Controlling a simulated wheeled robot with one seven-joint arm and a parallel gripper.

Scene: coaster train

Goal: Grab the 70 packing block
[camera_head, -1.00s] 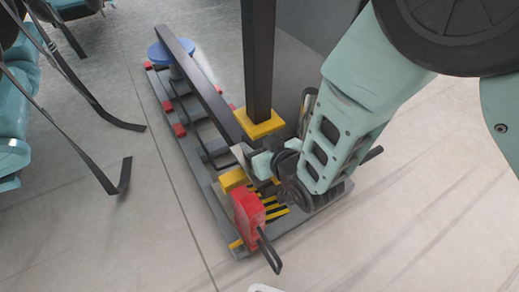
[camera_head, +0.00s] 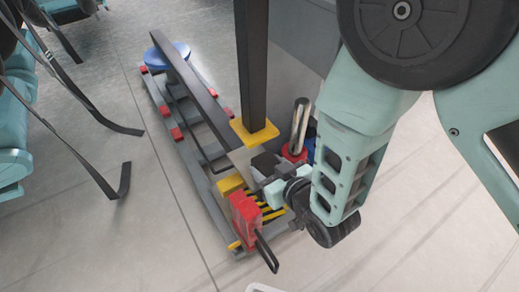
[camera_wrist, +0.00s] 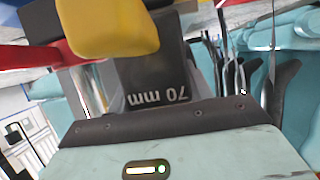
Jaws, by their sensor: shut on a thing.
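The 70 packing block is a dark block (camera_wrist: 152,92) with "70 mm" printed on it, upside down in the wrist view, just beyond the gripper's body. My gripper is shut on the block. The fingertips are partly hidden by the block and the wrist, so the exact contact does not show.
A long grey-railed machine (camera_head: 197,176) lies on the floor, with a red lever unit (camera_head: 245,220) at its near end. A black post with a yellow foot (camera_head: 254,132) stands close to the gripper. A shiny cylinder (camera_head: 299,125) stands right of it. Teal seats (camera_head: 10,130) are at left.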

